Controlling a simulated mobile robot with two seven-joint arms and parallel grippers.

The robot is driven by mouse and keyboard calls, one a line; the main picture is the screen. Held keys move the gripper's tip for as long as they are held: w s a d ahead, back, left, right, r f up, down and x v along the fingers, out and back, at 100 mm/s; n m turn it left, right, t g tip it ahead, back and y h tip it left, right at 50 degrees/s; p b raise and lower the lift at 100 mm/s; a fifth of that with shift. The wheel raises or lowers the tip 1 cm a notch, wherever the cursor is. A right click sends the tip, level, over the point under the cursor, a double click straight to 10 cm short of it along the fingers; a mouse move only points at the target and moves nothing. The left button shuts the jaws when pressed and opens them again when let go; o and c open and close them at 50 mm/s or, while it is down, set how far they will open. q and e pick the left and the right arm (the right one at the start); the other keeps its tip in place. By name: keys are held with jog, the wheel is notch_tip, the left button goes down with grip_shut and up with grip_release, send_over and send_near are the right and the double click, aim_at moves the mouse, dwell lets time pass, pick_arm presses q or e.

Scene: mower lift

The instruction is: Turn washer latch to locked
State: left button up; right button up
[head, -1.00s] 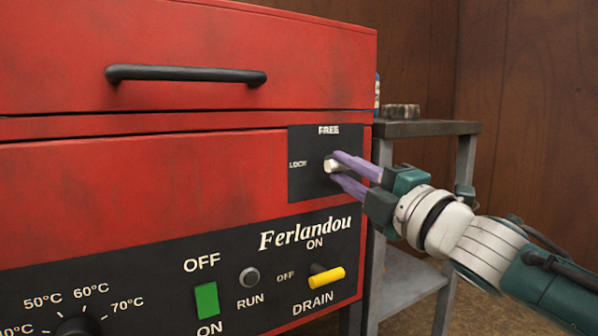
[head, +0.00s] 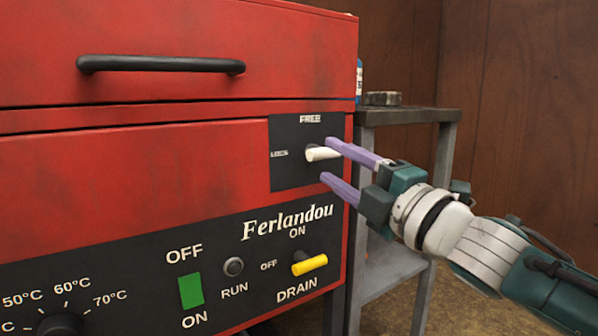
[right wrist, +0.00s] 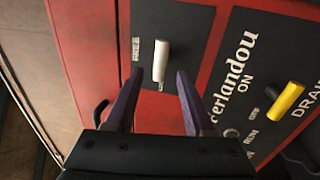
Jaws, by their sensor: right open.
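The washer latch is a short white handle (head: 320,154) on a black plate (head: 285,170) at the upper right of the red washer's front. The plate reads FREE above the handle and LOCK to its left. In the head view the handle sticks out toward the right; I cannot tell which label it is set to. My right gripper (head: 326,162) is open, its purple fingers spread above and below the handle's level. In the right wrist view the handle (right wrist: 160,62) lies between and just ahead of the fingertips (right wrist: 157,76), with gaps on both sides. My left gripper is out of view.
Below the latch are a yellow DRAIN lever (head: 310,264), a RUN button (head: 233,267), a green switch (head: 190,291) and a temperature dial (head: 60,326). A black lid handle (head: 160,64) is above. A grey metal stand (head: 405,117) is close behind my right gripper.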

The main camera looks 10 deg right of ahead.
jog(key=p+v, duration=0.1)
jog(key=v, duration=0.6)
jog(key=shift+s+p, duration=0.3)
jog(key=shift+p, duration=0.05)
jog(key=shift+d, duration=0.1)
jog(key=s+d+r+m+g+h+p, duration=0.2)
jog(key=s+r+m+g+h+p, duration=0.3)
jog(key=p, duration=0.6)
jog(key=s+d+r+m+h+p, duration=0.1)
jog(key=s+r+m+h+p, duration=0.15)
jog(key=r+m+p, duration=0.7)
jog(key=s+a+r+m+g+p, duration=0.25)
jog(key=s+r+g+p, duration=0.35)
jog(key=s+p, duration=0.45)
jog(key=s+a+r+m+g+p, duration=0.1)
jog(key=s+r+m+g+p, duration=0.25)
jog(key=s+r+p, duration=0.65)
notch_tip(320, 180, up, 34)
jog(key=p, duration=3.9)
jog(key=shift+s+a+g+y, duration=0.25)
jog(key=shift+s+g+y, duration=0.1)
jog(key=shift+s+g, duration=0.1)
